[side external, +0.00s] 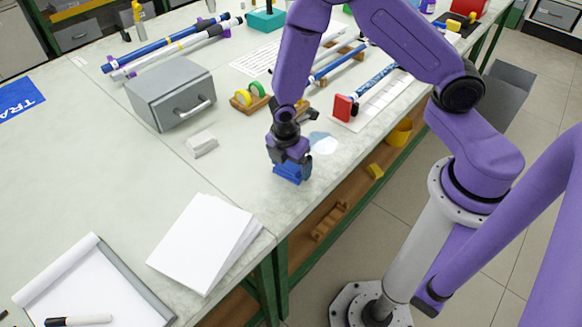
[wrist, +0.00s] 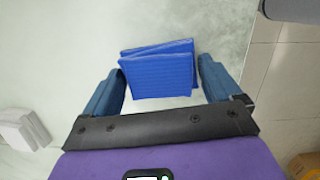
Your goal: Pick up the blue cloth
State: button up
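The blue cloth (wrist: 158,72) is folded and lies on the pale bench top near its edge. It also shows in the side external view (side external: 292,171), partly hidden under my gripper. My gripper (wrist: 158,78) is open, with one blue-grey finger on each side of the cloth and a gap between each finger and the cloth. In the side external view my gripper (side external: 289,155) points down right over the cloth. I cannot tell how far the fingertips are above the bench.
A white block (side external: 201,144) lies left of the cloth, near a grey drawer box (side external: 170,95). A paper stack (side external: 203,245) lies nearer the front. A tape holder (side external: 252,100) stands behind my gripper. The bench edge is close on the right.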

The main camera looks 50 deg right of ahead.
aim_at(290, 164)
jog(key=shift+r, duration=0.1)
jog(key=shift+r, duration=0.45)
notch_tip(290, 164, up, 2)
jog(key=s+d+r, duration=0.3)
jog(key=s+r, duration=0.7)
jog(key=s, duration=0.3)
jog(key=shift+s, duration=0.35)
